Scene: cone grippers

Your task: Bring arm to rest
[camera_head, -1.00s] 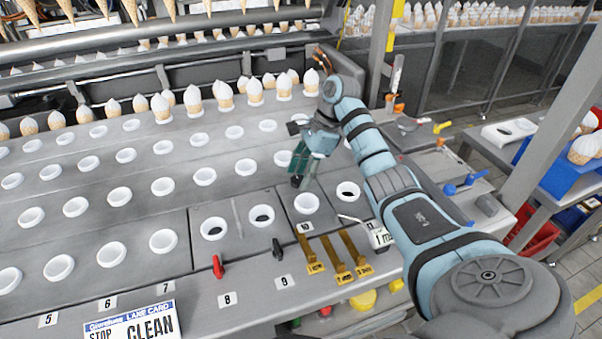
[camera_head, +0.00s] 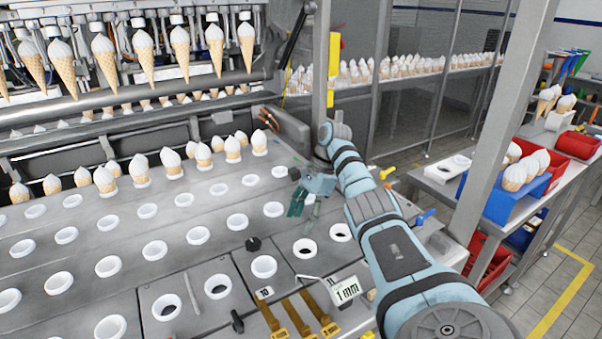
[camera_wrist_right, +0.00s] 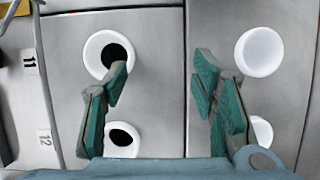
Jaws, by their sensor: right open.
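My right gripper (camera_head: 301,204) has teal fingers and hangs above the grey cone-holder table at the end of my blue-grey right arm. In the right wrist view its two fingers (camera_wrist_right: 162,80) stand wide apart with nothing between them. Below the left finger in that view is a white ring with a dark hole (camera_wrist_right: 97,50). Two white rings, one of them a cup (camera_wrist_right: 259,50), lie on the right side. My left arm and gripper are not in view.
A black knob (camera_head: 253,244) stands on the table left of the gripper. White-topped cones (camera_head: 172,160) stand in a row at the back. A grey post (camera_head: 508,130) and a side table with a blue bin (camera_head: 480,200) are at the right. Brass tags (camera_head: 300,318) lie in front.

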